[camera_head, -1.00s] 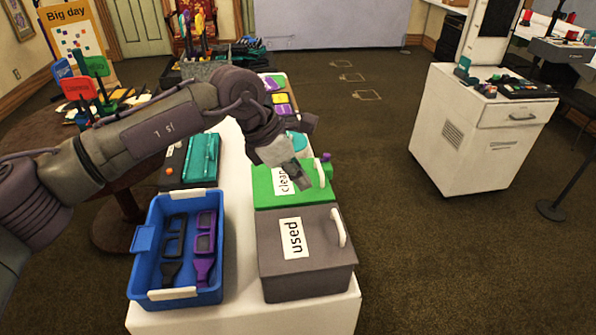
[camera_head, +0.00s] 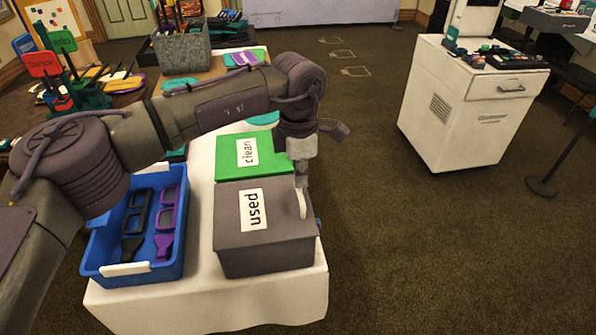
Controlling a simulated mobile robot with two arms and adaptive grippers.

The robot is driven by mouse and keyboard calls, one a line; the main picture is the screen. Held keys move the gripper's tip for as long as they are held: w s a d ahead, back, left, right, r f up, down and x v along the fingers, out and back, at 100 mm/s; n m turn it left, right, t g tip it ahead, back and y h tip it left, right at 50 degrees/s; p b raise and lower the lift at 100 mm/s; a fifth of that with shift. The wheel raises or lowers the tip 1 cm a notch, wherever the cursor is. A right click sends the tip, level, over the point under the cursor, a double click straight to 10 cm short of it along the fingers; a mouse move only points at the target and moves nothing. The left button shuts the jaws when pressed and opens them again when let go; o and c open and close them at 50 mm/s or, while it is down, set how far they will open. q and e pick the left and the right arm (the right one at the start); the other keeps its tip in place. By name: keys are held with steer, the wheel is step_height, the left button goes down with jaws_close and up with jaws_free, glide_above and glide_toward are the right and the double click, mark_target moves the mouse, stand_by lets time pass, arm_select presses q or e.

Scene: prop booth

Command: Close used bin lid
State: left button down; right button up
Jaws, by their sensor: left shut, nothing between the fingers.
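The used bin (camera_head: 265,260) is a dark grey box at the front right of the white table. Its grey lid (camera_head: 232,212), with a white "used" label, lies flat on top and looks closed. A white handle (camera_head: 303,208) runs along the lid's right side. My left gripper (camera_head: 301,182) points down, shut and empty, at the far end of this handle. I cannot tell whether it touches the handle or lid. My right gripper is not in view.
The green clean bin (camera_head: 228,163) stands directly behind the used bin. A blue tray (camera_head: 172,262) holding several black and purple frame-shaped props stands to the left, partly behind my arm. Open carpet (camera_head: 380,240) lies to the right, before a white cabinet (camera_head: 440,105).

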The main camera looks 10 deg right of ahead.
arm_select(q)
steer(key=shift+f, duration=0.55)
steer(key=shift+s+d+f+b, duration=0.1)
steer(key=shift+s+d+b, duration=0.05)
steer(key=shift+b, duration=0.2)
